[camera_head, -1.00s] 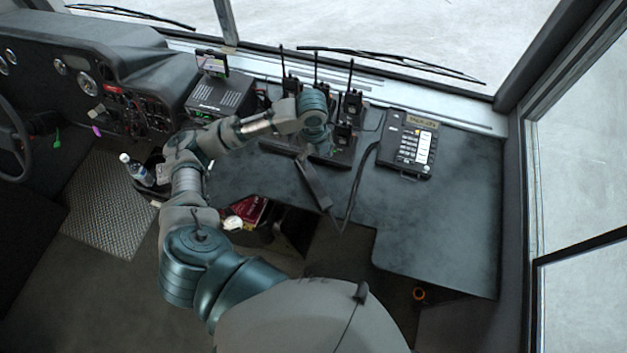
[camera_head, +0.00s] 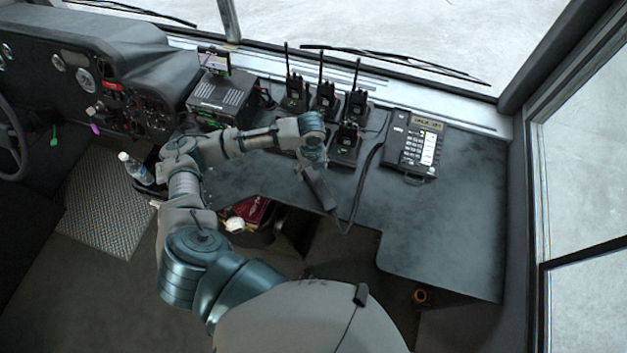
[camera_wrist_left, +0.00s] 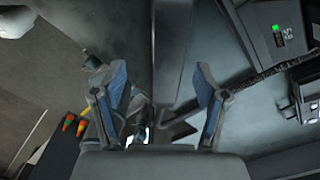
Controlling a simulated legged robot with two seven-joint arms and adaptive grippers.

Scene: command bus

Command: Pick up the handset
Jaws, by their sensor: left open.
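The black handset (camera_head: 322,192) lies at the front edge of the dark desk (camera_head: 440,245). A coiled cord (camera_head: 362,180) runs from it back toward the desk phone (camera_head: 412,148). My left gripper (camera_head: 313,168) is over the handset's far end, and its wrist hides that end. In the left wrist view the handset (camera_wrist_left: 172,50) shows as a long dark bar between the two blue fingers of my open left gripper (camera_wrist_left: 160,72). There is a gap on both sides, and I cannot tell the remaining height. My right gripper is in neither view.
Several black radios with antennas (camera_head: 323,98) stand in chargers just behind my left gripper. A box-shaped radio unit (camera_head: 222,98) with a small screen is at the back left. A bottle (camera_head: 135,168) stands left of my arm. The desk's right part is clear.

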